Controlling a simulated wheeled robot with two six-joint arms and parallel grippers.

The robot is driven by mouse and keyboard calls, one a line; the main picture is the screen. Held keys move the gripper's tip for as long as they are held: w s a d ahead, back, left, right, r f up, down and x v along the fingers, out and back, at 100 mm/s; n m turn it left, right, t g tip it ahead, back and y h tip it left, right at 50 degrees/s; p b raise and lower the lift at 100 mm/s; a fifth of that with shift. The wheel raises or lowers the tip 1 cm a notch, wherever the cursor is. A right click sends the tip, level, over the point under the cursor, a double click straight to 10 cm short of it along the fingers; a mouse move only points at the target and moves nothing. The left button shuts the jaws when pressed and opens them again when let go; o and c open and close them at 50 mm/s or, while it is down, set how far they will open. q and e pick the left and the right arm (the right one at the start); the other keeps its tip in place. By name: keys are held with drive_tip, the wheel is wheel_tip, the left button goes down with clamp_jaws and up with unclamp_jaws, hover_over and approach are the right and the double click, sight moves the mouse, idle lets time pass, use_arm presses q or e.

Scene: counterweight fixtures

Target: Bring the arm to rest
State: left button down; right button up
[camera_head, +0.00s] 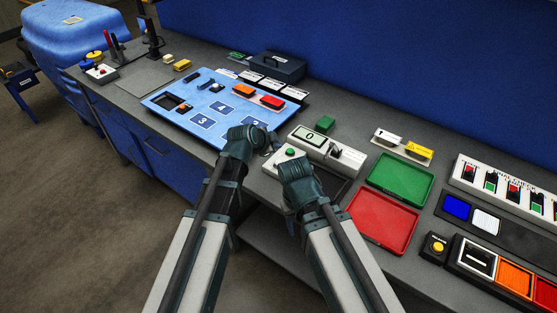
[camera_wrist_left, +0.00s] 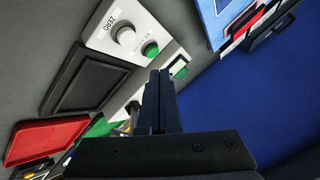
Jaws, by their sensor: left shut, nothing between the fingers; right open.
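My left gripper (camera_head: 270,141) is over the right edge of the blue numbered board (camera_head: 190,121) in the head view. In the left wrist view its two fingers (camera_wrist_left: 161,100) are together, with nothing between them. My right gripper (camera_head: 290,162) is lower and to the right, by the white device with a green button and a display (camera_head: 309,138). It is open, and its fingertips are hard to make out. In the left wrist view this white device (camera_wrist_left: 105,40) lies beyond the fingers, with a knob and a ZERO label.
A green block (camera_head: 325,124) stands behind the device. A green tray (camera_head: 401,180) and a red tray (camera_head: 383,222) lie to its right. A white indicator panel (camera_head: 474,179) and a yellow button box (camera_head: 436,247) are farther right. A dark case (camera_head: 277,66) stands at the back.

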idle(0.6)
use_arm(q)
drive_tip(key=s+f+n+g, duration=0.1)
drive_tip(key=s, duration=0.2)
drive_tip(key=s+f+n+g+y, duration=0.1)
drive_tip(key=s+f, duration=0.1)
drive_tip(key=s, duration=0.2)
drive_tip(key=s+f+n+g, duration=0.1)
drive_tip(key=s, duration=0.3)
drive_tip(key=shift+f+n+g+y, duration=0.25)
drive_tip(key=shift+n+g+y, duration=0.05)
drive_tip(key=shift+n+g, duration=0.1)
drive_tip(key=s+a+f+n+g+y, duration=0.1)
drive_tip(key=s+a+n+g+y, duration=0.1)
drive_tip(key=s, duration=0.5)
drive_tip(key=s+a+f+n+g+y, duration=0.1)
drive_tip(key=s+a+n+g+y, duration=0.1)
drive_tip(key=s+n, duration=0.3)
drive_tip(key=s+a, duration=0.1)
drive_tip(key=s, duration=0.2)
drive_tip(key=shift+g, duration=0.3)
